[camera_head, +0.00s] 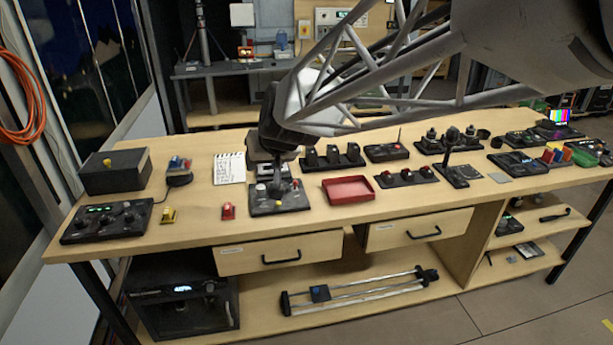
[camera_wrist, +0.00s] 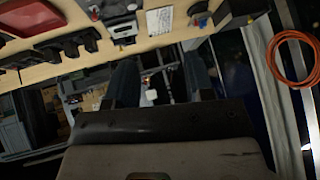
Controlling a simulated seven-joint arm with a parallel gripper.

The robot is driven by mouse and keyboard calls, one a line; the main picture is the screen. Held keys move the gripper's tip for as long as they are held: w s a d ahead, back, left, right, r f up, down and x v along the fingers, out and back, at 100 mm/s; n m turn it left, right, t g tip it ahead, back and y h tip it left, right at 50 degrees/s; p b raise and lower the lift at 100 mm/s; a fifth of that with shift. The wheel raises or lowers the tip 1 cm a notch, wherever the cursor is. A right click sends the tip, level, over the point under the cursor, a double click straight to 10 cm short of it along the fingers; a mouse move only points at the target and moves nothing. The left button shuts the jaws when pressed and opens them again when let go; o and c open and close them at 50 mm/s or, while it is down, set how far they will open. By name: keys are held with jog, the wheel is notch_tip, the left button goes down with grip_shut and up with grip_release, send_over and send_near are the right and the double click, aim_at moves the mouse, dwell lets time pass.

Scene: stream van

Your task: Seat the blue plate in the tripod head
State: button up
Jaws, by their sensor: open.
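I cannot tell whether the blue piece is seated in the mount or only resting there, nor whether the mount is the tripod head.
A black box (camera_head: 115,172) and a control panel (camera_head: 106,221) stand at the left. A yellow piece (camera_head: 168,215) and a red piece (camera_head: 228,211) stand near the front edge. A notepad (camera_head: 229,168), a joystick panel (camera_head: 277,200) and a red tray (camera_head: 348,190) lie nearby.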

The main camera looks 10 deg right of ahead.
jog(key=s+d+f+g+h, duration=0.1)
jog(key=s+d, duration=0.3)
jog(key=s, duration=0.5)
jog(key=s+d+f+m+g+h, duration=0.1)
jog(key=s+d+f+g, duration=0.1)
jog(key=s+d, duration=0.3)
jog(key=s+d+f+m+g+h, duration=0.1)
jog(key=s+d, duration=0.4)
jog(key=s, duration=0.8)
jog(key=shift+s+f+g, duration=0.15)
jog(key=shift+f+g, duration=0.2)
jog(key=shift+g, duration=0.05)
